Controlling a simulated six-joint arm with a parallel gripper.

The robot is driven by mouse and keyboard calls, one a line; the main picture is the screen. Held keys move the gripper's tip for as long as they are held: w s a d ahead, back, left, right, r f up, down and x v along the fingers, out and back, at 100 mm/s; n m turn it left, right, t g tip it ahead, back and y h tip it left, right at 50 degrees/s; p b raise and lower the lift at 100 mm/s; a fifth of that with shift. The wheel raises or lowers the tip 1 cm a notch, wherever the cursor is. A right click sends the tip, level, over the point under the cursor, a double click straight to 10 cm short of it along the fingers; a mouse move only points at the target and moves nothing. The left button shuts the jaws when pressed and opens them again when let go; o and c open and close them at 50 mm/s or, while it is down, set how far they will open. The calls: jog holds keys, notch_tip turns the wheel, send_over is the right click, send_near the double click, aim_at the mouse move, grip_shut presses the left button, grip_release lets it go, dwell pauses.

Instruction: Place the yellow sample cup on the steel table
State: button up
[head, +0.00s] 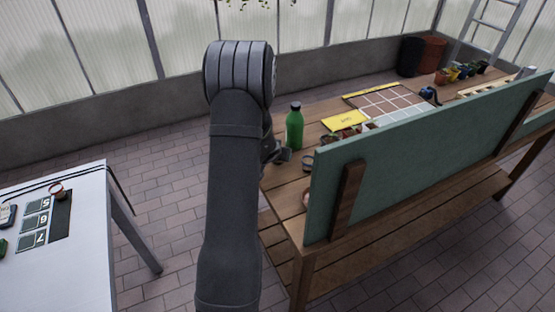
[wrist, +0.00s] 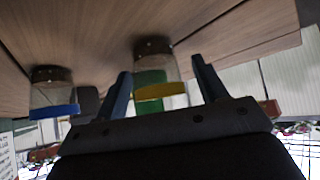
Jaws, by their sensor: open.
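The yellow sample cup (wrist: 158,75), clear with a yellow rim, shows upside down in the wrist view on a wooden surface. My gripper (wrist: 160,78) is open, with one finger on each side of the cup in the picture; I cannot tell if they touch it. In the head view my gripper (head: 279,153) is low at the left end of the wooden bench, partly hidden by my arm. I cannot pick out the yellow cup there. The steel table (head: 88,265) is light grey and stands at the lower left.
A blue-rimmed cup (wrist: 53,93) stands beside the yellow one. A green bottle (head: 294,128) stands close to my gripper. The green board (head: 420,150) hides part of the bench. The steel table holds a dark numbered mat (head: 62,212) and a red-rimmed cup (head: 57,190).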

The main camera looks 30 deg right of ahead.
jog(key=shift+w+d+f, duration=0.15)
jog(key=shift+f, duration=0.05)
jog(key=shift+c, duration=0.3)
jog(key=c, duration=1.1)
jog(key=shift+r, duration=0.2)
jog(key=shift+r, duration=4.85)
